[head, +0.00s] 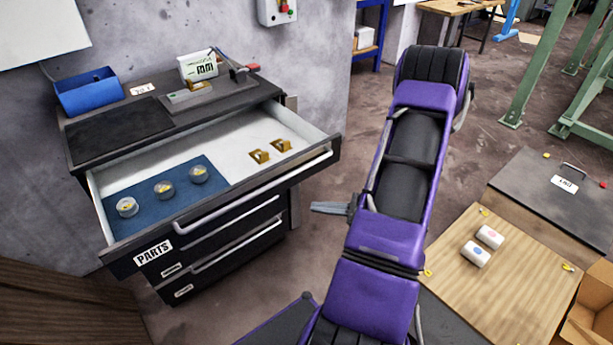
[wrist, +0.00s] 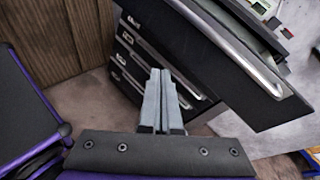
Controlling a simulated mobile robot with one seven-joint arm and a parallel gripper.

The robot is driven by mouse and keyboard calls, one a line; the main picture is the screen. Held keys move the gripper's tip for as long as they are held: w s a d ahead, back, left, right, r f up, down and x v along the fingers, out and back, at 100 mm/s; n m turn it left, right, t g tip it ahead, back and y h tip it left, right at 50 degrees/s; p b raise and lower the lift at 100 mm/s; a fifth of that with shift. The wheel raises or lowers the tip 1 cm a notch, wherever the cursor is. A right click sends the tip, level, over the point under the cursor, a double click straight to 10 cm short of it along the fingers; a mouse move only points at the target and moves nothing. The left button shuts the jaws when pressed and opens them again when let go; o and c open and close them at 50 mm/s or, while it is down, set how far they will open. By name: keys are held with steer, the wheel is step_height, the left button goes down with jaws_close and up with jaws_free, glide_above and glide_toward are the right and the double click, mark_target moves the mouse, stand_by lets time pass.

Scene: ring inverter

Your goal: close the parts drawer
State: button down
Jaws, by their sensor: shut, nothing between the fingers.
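The parts drawer (head: 290,170) is the top drawer of a dark cabinet and stands pulled out. A "PARTS" label (head: 153,253) is on its front. Inside are a blue mat (head: 150,208) with several small round clear containers, and two brass-coloured pieces (head: 270,151) on the white bottom. My gripper (head: 314,208) is shut and empty, to the right of the drawer front and apart from it in the head view. In the wrist view my gripper (wrist: 161,75) points toward the cabinet, with the drawer front (wrist: 235,60) above and to the right.
Lower drawers (head: 225,248) with bar handles are shut. The cabinet top holds a blue bin (head: 88,92) and a small device (head: 198,66). A wooden board (head: 500,265) with two white cylinders is at the right. A brown wooden surface (head: 50,305) is at the lower left.

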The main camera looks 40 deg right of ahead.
steer(key=s+d+m+t+h, duration=0.2)
steer(key=d+m+t+h, duration=0.25)
steer(key=m, duration=0.35)
steer(key=m+h, duration=0.2)
glide_toward(309, 175)
steer(key=shift+t, duration=0.45)
steer(key=w+a+r, duration=0.1)
steer(key=w, duration=0.3)
steer(key=w+a+r, duration=0.1)
steer(key=w, duration=0.1)
steer(key=shift+w+a+r+p, duration=0.3)
steer(key=shift+w+a+r, duration=0.05)
steer(key=shift+w, duration=0.05)
